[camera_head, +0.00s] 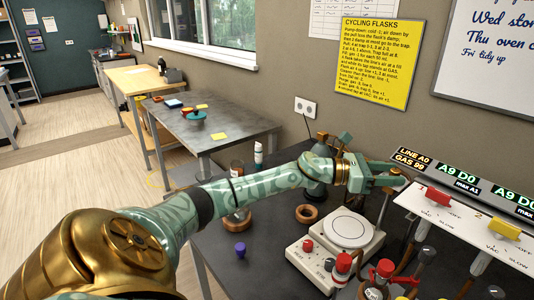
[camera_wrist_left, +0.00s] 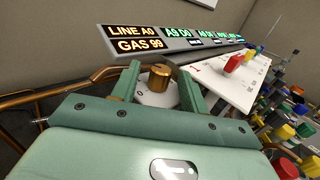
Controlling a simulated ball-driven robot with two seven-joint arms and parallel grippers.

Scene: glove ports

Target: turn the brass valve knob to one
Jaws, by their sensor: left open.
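The brass valve knob (camera_wrist_left: 159,76) stands on a pale round dial in the left wrist view, below the left end of the display bar. A small mark that looks like a 0 shows on the dial at the knob's left; I cannot read the knob's pointer clearly. My left gripper (camera_wrist_left: 160,80) is open, with one green finger on each side of the knob. I cannot tell whether either finger touches it. In the head view my left gripper (camera_head: 398,176) is at the left end of the display bar and the knob is hidden there. My right gripper is not in view.
A display bar (camera_head: 462,180) reads LINE A0 and GAS 99. The white panel (camera_head: 460,218) below it carries a red lever (camera_head: 438,196) and a yellow lever (camera_head: 503,228). A hotplate (camera_head: 345,236), cork rings and red-capped glassware crowd the dark bench under my left arm.

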